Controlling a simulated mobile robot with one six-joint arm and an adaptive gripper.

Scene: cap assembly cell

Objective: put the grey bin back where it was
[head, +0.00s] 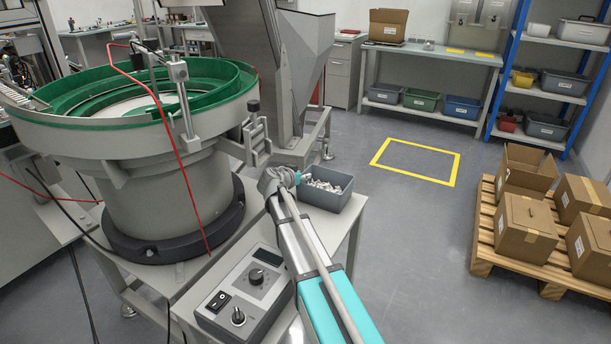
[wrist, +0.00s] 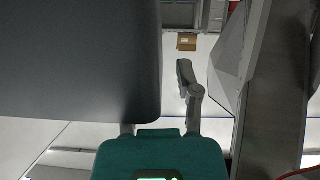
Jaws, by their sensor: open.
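The grey bin (head: 336,200) stands at the far corner of the feeder table (head: 343,236) in the head view, with many small white parts in it. My gripper (head: 289,177) is at the bin's left side, by its rim. In the wrist view a large dark grey surface, apparently the bin (wrist: 75,60), fills the upper left, very close. One finger of my gripper (wrist: 160,90) shows just right of that surface, apart from it in the picture; the other is mostly hidden behind it. The gripper is open. Whether a finger touches the bin cannot be told.
A grey hopper (head: 300,55) stands behind. Other bins sit on the back bench (head: 425,54) and blue rack (head: 515,65). A yellow floor outline (head: 416,175) is empty. A pallet (head: 482,235) holds cartons.

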